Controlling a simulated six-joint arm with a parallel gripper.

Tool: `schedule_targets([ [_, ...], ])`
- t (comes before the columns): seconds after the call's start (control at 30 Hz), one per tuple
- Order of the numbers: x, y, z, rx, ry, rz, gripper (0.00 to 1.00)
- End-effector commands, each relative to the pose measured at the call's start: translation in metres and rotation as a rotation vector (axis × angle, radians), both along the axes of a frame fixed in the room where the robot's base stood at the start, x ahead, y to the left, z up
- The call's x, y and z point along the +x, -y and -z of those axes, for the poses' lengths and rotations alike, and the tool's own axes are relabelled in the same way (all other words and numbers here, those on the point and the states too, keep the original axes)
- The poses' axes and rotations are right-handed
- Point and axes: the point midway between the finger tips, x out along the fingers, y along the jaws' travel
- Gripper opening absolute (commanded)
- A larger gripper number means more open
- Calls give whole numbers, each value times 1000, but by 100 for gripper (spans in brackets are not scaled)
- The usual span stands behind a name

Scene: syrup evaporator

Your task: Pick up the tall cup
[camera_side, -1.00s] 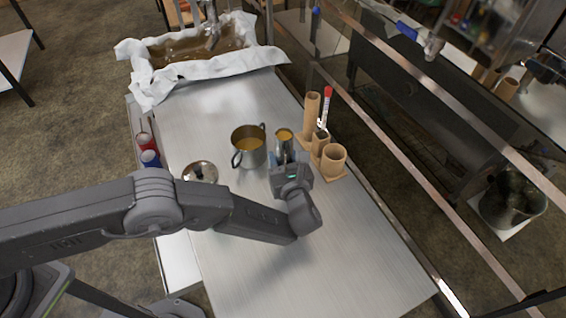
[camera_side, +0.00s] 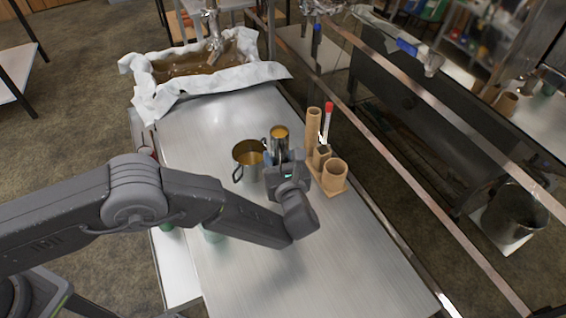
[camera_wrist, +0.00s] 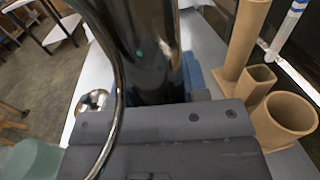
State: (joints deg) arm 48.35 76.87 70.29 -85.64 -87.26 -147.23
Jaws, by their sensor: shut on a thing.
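The tall cup (camera_side: 279,139) is a shiny metal cylinder with amber liquid showing at its top, near the middle of the side view. My gripper (camera_side: 284,160) is shut on it from the near side. The cup looks upright and seems to be held above the metal table; its base is hidden behind my gripper. In the wrist view the cup (camera_wrist: 142,45) is a large dark reflective wall between the jaws (camera_wrist: 150,90), with a thin curved metal handle in front of it.
A wider metal mug (camera_side: 247,162) with amber liquid stands just left of the cup. A wooden holder (camera_side: 334,174) with upright tubes and a red-capped stick is close on the right. The table's near right (camera_side: 340,255) is clear.

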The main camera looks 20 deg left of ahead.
Motion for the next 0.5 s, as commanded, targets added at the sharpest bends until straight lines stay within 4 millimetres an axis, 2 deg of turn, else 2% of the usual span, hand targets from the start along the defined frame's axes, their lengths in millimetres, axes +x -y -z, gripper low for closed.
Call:
schedule_targets([
  [0.5, 2, -47, -30, -2, 3, -2, 0],
])
